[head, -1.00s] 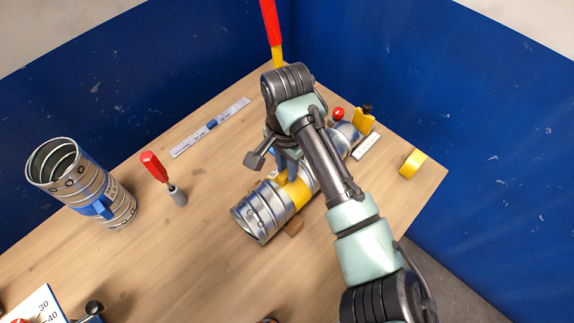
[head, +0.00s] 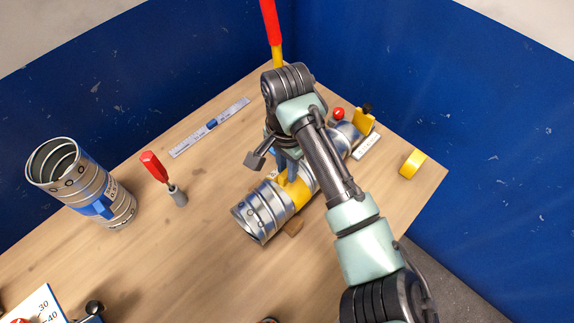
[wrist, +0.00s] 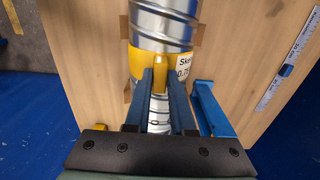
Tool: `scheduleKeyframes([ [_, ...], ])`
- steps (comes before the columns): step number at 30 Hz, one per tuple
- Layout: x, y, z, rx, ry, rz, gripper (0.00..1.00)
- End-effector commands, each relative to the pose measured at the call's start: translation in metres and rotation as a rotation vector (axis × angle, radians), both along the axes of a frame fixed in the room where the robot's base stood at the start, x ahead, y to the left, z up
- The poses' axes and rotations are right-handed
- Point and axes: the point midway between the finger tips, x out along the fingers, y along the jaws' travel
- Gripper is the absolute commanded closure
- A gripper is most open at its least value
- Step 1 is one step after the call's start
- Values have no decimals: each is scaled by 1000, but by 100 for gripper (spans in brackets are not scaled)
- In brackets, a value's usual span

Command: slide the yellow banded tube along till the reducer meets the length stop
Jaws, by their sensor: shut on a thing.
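The silver spiral tube with a yellow band (head: 298,194) lies on its side on the bench, its open ribbed end toward the front left. My gripper (head: 287,176) is shut on the yellow tab (wrist: 160,70) standing up from the band. The band with printed lettering also shows in the wrist view (wrist: 181,62). The reducer (head: 349,131) shows past my arm at the tube's far end. The length stop, a yellow block with a black knob (head: 363,121), stands just beyond it. I cannot tell whether they touch. My arm hides the middle of the tube.
A wooden chock (head: 293,226) sits under the tube. A ruler with a blue slider (head: 209,126) lies behind. A yellow tape roll (head: 412,164) lies at right.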

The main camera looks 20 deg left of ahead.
Motion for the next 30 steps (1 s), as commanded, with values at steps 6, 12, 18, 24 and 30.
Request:
scheduleKeyframes([
  [6,1,0,1,0,-3,-1,100],
  [12,3,-1,1,1,-4,-1,100],
  [18,8,-3,1,0,-4,-1,100],
  [24,13,-4,1,0,-4,-1,100],
  [30,18,-6,1,0,-4,-1,100],
])
